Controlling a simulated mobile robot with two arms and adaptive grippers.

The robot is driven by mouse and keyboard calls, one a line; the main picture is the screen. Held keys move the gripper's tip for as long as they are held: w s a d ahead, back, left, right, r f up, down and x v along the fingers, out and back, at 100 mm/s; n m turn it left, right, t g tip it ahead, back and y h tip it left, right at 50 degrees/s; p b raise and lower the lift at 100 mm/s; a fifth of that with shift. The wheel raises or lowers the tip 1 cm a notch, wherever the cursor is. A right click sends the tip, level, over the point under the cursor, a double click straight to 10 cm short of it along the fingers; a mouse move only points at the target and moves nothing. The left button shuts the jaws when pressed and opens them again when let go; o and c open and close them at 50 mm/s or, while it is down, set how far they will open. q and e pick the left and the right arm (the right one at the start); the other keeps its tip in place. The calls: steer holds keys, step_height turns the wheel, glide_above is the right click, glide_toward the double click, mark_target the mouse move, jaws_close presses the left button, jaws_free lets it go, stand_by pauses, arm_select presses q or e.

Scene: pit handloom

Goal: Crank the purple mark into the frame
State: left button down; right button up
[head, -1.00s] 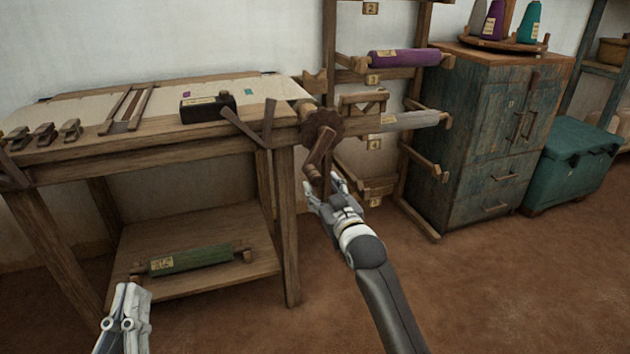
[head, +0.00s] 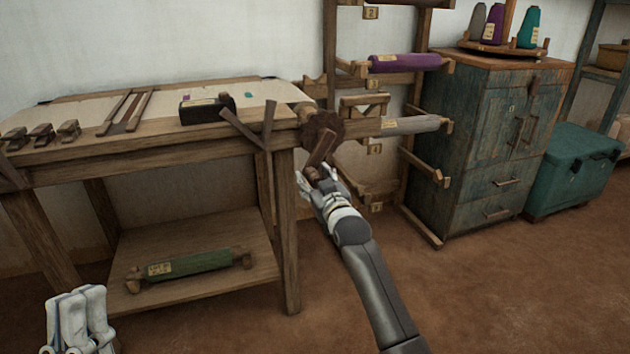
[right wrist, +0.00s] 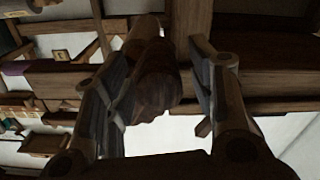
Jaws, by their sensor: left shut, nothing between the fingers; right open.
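The wooden crank (head: 320,150) hangs from a toothed wheel (head: 321,129) at the right end of the loom table. My right gripper (head: 318,176) is open at the crank's lower end. In the right wrist view, the brown crank handle (right wrist: 157,80) lies between the open fingers, nearer the left one. The pale cloth (head: 170,97) on the table carries a teal mark (head: 248,95). A small purple mark (head: 222,95) lies close behind a black box and is partly hidden. A wooden frame (head: 126,110) lies across the cloth further left. My left gripper (head: 76,300) is shut and empty at the lower left.
The black box (head: 207,109) stands on the table near the cloth. A green roll (head: 190,263) lies on the lower shelf. A rack with a purple roll (head: 405,63) and a grey roll (head: 412,124) stands behind the crank. The floor (head: 480,290) at right is clear.

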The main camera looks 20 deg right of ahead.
jaws_close()
stand_by(0.4)
